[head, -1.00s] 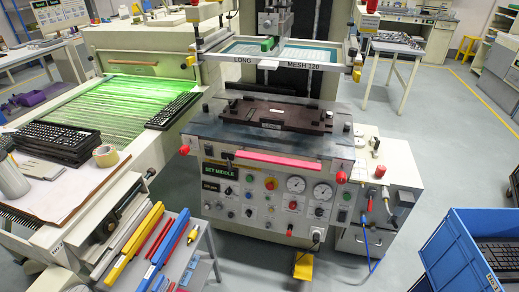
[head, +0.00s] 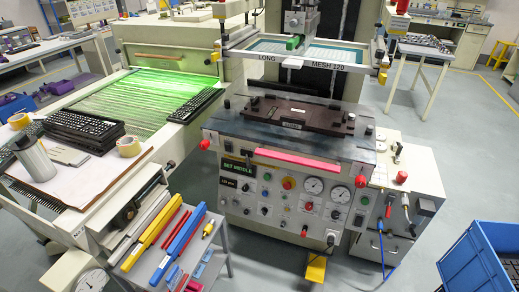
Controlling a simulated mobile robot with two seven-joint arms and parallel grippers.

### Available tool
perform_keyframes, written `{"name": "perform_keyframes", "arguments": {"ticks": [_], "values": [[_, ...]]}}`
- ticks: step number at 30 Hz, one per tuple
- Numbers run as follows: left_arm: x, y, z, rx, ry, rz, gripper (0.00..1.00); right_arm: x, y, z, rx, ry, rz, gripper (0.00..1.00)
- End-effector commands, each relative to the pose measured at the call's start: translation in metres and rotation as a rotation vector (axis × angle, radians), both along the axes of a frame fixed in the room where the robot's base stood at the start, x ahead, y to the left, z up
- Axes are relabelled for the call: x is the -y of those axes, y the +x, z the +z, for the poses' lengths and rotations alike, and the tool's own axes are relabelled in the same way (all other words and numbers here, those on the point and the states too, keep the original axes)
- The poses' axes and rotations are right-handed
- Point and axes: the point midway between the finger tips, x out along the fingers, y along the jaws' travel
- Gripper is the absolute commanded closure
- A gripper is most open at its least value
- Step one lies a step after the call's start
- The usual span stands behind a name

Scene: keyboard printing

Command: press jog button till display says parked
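The printing machine's front panel (head: 262,211) faces me in the middle of the head view. A small dark display (head: 238,168) at its upper left shows green text that looks like "SET MIDDLE". A smaller dark readout (head: 228,183) sits below it, too small to read surely. Several buttons and knobs cover the panel, including a red button on a yellow base (head: 288,183). I cannot tell which one is the jog button. Neither of my grippers is in view.
A pink-red bar (head: 296,160) runs along the machine's front edge, under a dark fixture (head: 300,114). A tool cart (head: 165,262) stands at front left, beside the green-lit conveyor (head: 140,104). A blue crate (head: 485,262) is at right. Floor is open between machine and crate.

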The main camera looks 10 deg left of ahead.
Motion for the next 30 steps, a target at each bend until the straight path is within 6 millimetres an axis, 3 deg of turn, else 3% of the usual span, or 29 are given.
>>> {"name": "perform_keyframes", "arguments": {"ticks": [2,13,30], "values": [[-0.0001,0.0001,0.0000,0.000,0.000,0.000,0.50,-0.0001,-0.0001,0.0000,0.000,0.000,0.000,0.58],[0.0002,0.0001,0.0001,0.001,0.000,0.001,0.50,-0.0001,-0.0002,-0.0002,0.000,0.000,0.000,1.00],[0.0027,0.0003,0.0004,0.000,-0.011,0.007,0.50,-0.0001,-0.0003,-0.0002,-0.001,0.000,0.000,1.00]]}}
